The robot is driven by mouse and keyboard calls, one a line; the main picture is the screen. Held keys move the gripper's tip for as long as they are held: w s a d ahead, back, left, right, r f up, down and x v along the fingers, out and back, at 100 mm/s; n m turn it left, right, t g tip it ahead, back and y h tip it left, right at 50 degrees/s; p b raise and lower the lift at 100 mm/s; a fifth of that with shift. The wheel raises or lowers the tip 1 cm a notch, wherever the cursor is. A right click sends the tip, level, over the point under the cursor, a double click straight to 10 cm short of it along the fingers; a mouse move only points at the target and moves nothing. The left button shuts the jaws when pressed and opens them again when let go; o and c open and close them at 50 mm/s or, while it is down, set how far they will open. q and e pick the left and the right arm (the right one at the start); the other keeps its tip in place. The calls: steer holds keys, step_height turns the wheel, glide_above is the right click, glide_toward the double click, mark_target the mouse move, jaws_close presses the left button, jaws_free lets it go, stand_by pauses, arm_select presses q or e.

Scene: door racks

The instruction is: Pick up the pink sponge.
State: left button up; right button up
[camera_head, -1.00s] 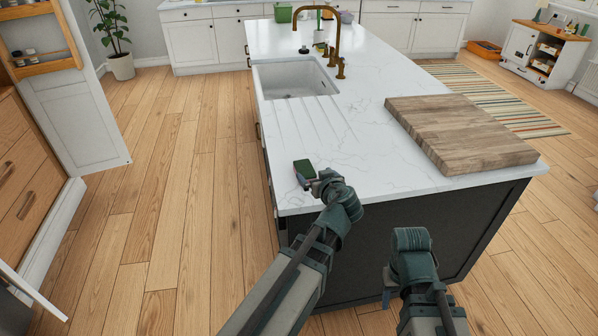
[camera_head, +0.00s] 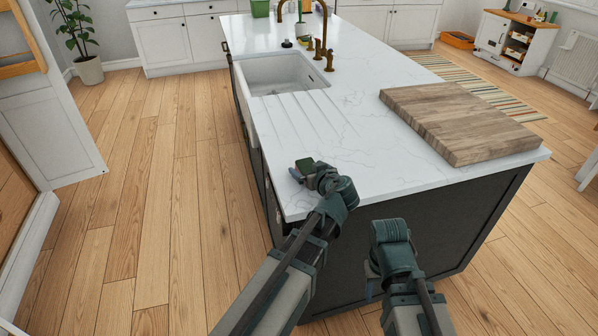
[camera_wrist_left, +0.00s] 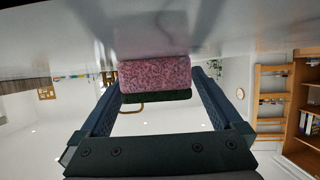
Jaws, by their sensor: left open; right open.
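The pink sponge (camera_wrist_left: 155,74), with a dark green scouring side, lies on the white countertop (camera_head: 345,150) near the island's front left corner. In the head view only its green face (camera_head: 306,163) shows clearly, partly hidden by my left gripper (camera_head: 303,172). In the left wrist view, which looks upside down, my left gripper (camera_wrist_left: 155,84) is open. Its fingers stand to either side of the sponge, with small gaps showing. My right gripper (camera_head: 372,284) is low in front of the island's dark front, empty, its fingers mostly hidden by the wrist.
A thick wooden board (camera_head: 455,120) lies on the right of the counter. A sink (camera_head: 280,73) with brass taps (camera_head: 325,50) is set into the far left, with drain grooves in front. Wooden floor (camera_head: 170,200) is open on the left. The island's front edge is close to both arms.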

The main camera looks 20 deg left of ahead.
arm_select(q)
steer(key=shift+s+d+r, duration=0.1)
steer(key=shift+d, duration=0.05)
steer(key=shift+c, duration=0.9)
steer(key=c, duration=1.1)
steer(key=shift+c, duration=0.2)
